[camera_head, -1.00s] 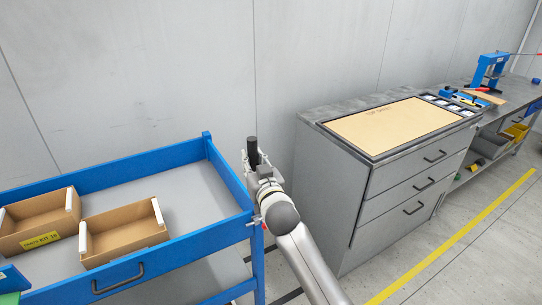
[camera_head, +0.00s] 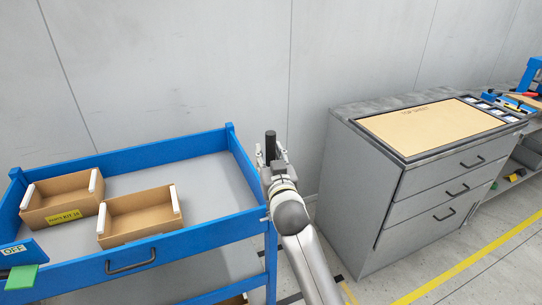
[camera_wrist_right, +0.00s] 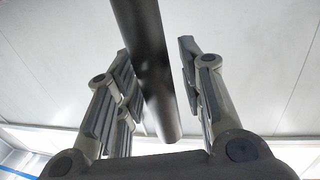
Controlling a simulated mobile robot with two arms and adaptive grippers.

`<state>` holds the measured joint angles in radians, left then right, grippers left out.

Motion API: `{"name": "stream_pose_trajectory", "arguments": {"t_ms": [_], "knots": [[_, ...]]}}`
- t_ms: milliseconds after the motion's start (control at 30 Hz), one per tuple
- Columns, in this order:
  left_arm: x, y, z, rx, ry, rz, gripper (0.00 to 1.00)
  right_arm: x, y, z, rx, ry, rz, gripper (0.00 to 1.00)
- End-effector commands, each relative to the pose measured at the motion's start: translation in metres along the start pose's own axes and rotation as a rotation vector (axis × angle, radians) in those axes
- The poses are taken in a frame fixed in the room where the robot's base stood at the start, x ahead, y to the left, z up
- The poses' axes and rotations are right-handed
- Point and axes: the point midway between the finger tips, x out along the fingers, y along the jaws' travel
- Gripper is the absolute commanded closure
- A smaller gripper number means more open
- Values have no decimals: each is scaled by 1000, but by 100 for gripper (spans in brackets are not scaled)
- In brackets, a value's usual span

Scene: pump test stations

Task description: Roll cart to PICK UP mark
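The blue cart (camera_head: 150,157) stands at the left of the head view, against the grey wall. Its grey top shelf (camera_head: 205,180) holds two open cardboard boxes. My right gripper (camera_head: 272,160) is at the cart's right end, with its fingers around a dark upright handle (camera_head: 270,143). In the right wrist view, the handle (camera_wrist_right: 150,75) runs between the partly closed fingers (camera_wrist_right: 157,70); a narrow gap shows on its right side. My left gripper is out of view. No PICK UP mark can be read on the floor.
A grey drawer cabinet (camera_head: 400,205) with a tan top panel (camera_head: 430,128) stands right of the cart. A workbench with a blue press (camera_head: 530,77) is beyond it. A yellow floor line (camera_head: 465,262) runs in front of the cabinet. The floor at lower right is clear.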

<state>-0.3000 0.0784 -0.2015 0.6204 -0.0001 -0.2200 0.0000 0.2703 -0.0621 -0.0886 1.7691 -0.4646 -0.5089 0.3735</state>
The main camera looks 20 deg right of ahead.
Motion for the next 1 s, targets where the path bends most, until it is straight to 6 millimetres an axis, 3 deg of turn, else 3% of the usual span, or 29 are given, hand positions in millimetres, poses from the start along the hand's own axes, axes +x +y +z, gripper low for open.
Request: {"name": "stream_pose_trajectory", "arguments": {"t_ms": [467,1000], "knots": [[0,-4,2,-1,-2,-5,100,-8,0,1,2,-2,-1,54],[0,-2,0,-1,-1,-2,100,-101,-1,2,2,-3,-1,54]]}}
